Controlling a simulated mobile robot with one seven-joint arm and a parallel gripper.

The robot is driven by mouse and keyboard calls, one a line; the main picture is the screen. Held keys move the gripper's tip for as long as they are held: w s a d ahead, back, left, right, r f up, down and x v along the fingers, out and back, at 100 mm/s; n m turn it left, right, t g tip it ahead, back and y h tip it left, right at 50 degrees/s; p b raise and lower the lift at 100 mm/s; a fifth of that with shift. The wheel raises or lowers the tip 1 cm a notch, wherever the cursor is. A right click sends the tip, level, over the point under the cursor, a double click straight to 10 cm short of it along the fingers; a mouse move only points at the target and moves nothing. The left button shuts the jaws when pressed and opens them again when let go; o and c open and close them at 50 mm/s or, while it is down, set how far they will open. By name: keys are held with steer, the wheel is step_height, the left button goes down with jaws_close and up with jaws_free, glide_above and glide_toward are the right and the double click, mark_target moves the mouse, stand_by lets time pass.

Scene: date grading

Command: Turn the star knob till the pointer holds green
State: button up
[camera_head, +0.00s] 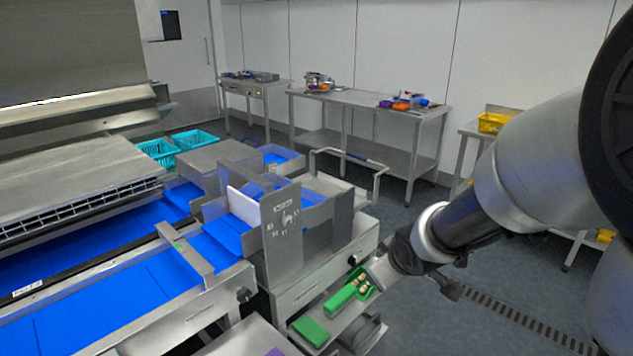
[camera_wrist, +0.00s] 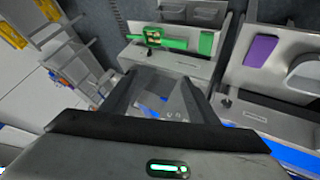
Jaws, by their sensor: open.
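Two small dark knobs show on the machine front: a left knob (camera_head: 244,295) and a right knob (camera_head: 352,261). I cannot tell which is the star knob. No pointer can be made out.
A green tray (camera_head: 340,301) with small items and a green block (camera_head: 311,331) lie on a low shelf in front. A blue belt (camera_head: 70,305) runs at left. Teal crates (camera_head: 194,139) stand behind.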

steer(key=w+a+f+n+y+b, duration=0.1)
steer(key=w+a+f, duration=0.15)
steer(key=f, duration=0.25)
steer(key=w+a+f+n+y+b, duration=0.1)
steer(key=a+f+n+y, duration=0.15)
steer(key=f, duration=0.25)
steer(key=t+y+b, duration=0.3)
steer(key=y+b, duration=0.2)
steer(key=y, duration=0.5)
glide_toward(246, 295)
steer(key=shift+t+h, duration=0.25)
steer(key=shift+t, duration=0.05)
steer(key=x, duration=0.9)
steer(key=shift+s+a, duration=0.2)
steer(key=shift+s, duration=0.05)
